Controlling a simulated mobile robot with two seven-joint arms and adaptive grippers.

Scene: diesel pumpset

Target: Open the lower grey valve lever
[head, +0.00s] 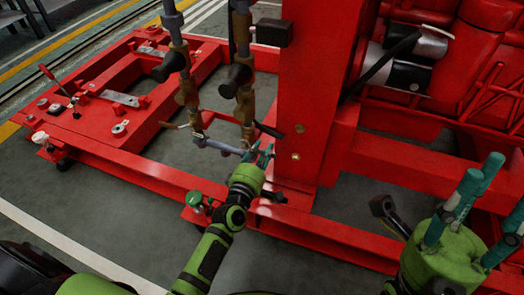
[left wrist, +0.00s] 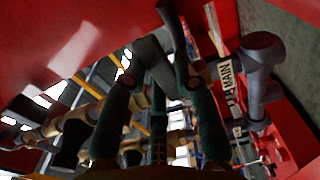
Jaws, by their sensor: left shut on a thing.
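My left gripper (head: 262,154) reaches in beside the vertical pipes, next to the red post. In the left wrist view its dark teal fingers (left wrist: 160,100) close around a dark grey bar (left wrist: 154,65), which appears to be the lower grey valve lever. In the head view the fingers largely hide what they hold; a black lever end (head: 268,130) shows just above them.
The red post (head: 310,90) stands close on the right of my left gripper. Brass-coloured vertical pipes (head: 187,92) with black parts stand behind it. A red frame rail (head: 130,176) crosses low in front. A pipe label reading MAIN (left wrist: 227,75) shows in the left wrist view.

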